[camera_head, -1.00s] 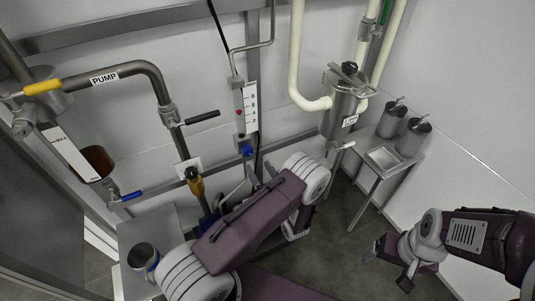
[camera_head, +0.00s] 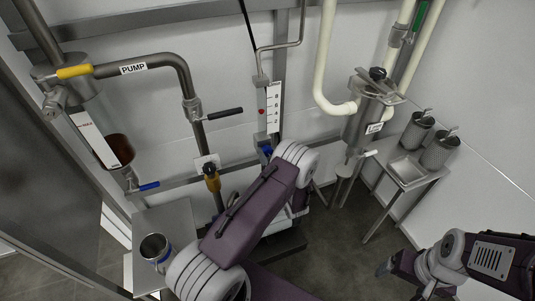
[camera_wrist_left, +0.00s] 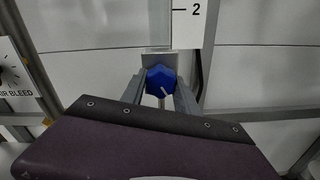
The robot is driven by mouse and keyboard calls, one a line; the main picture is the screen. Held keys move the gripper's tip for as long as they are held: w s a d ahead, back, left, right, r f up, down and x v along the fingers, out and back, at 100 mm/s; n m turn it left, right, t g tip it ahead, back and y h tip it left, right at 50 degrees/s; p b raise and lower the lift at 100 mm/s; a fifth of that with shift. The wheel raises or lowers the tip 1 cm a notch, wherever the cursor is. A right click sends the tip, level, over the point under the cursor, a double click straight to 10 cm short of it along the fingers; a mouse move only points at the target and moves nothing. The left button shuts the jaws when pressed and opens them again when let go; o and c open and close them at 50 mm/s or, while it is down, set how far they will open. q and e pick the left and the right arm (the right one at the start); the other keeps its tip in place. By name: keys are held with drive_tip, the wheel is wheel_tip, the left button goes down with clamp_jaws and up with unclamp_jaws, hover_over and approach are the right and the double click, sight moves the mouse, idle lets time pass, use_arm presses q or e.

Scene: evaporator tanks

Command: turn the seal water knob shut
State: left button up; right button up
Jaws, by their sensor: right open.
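The blue knob (camera_wrist_left: 160,79), which I take for the seal water knob, sits on a grey block below a white scale, with a pale line on its face. In the head view only a bit of the knob (camera_head: 266,151) shows beside my left wrist. My left gripper (camera_wrist_left: 163,88) has one grey finger on each side of the knob. I cannot tell whether the fingers touch it. In the head view my left arm hides this gripper. My right gripper (camera_head: 403,284) is open and empty, low at the right, away from the wall.
A yellow-brown valve handle (camera_head: 211,178) stands left of my left arm. A black lever (camera_head: 225,112) and the pump pipe (camera_head: 150,66) are above it. A metal cup (camera_head: 155,248) stands on a side table (camera_head: 165,217). A steel table (camera_head: 420,182) with canisters is at right.

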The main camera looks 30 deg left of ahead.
use_arm(q)
clamp_jaws()
drive_tip(key=shift+n, duration=0.3)
